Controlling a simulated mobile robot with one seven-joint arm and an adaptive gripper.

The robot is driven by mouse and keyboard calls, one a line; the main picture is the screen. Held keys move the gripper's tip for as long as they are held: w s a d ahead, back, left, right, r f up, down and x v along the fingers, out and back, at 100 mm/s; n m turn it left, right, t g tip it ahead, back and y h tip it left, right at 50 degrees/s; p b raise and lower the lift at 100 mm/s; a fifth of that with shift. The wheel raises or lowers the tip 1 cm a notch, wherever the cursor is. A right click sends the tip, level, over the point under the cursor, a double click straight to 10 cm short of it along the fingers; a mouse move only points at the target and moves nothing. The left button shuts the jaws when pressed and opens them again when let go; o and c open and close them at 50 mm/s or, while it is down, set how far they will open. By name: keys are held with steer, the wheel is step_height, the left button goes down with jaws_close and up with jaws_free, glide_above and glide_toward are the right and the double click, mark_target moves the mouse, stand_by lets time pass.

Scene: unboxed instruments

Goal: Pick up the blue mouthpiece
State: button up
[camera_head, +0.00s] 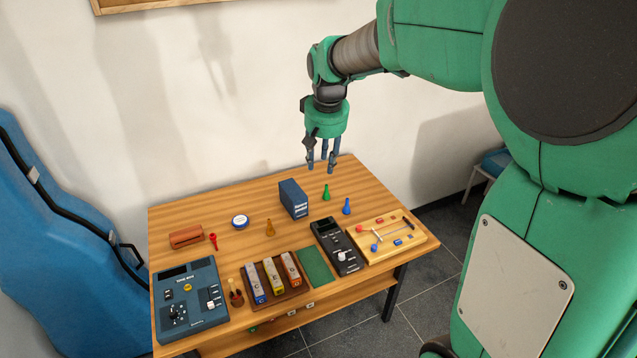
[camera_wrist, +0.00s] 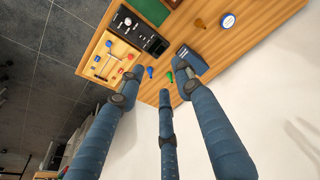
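The blue mouthpiece (camera_head: 347,206) stands upright on the wooden table, right of the green mouthpiece (camera_head: 326,191) and behind the light wooden board. The blue mouthpiece also shows in the wrist view (camera_wrist: 150,72), beyond the fingers. My gripper (camera_head: 323,166) hangs above the back edge of the table with its fingers pointing down. Its fingers are spread apart and hold nothing. In the wrist view the fingers (camera_wrist: 164,100) are open, and the blue and green mouthpieces show between and past their tips.
A dark blue box (camera_head: 293,199) stands left of the green mouthpiece. An amber mouthpiece (camera_head: 270,228) and a red one (camera_head: 213,241) stand farther left. A black device (camera_head: 337,246) and a wooden board with small tools (camera_head: 416,239) lie in front. A wall rises behind the table.

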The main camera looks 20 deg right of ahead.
steer(key=w+d+f+p, duration=0.2)
steer(key=w+d+f, duration=0.3)
steer(key=w, duration=0.4)
steer(key=m+g+p, duration=0.1)
steer(key=g+p, duration=0.2)
steer(key=p, duration=0.4)
glide_above(347, 199)
step_height(347, 199, down, 22)
steer(key=shift+a, duration=0.25)
steer(key=shift+f, duration=0.1)
steer(key=shift+d+f, duration=0.1)
steer(key=shift+f, duration=4.15)
steer(key=shift+f, duration=0.1)
steer(key=shift+d+f, duration=0.2)
steer(key=shift+f, duration=2.3)
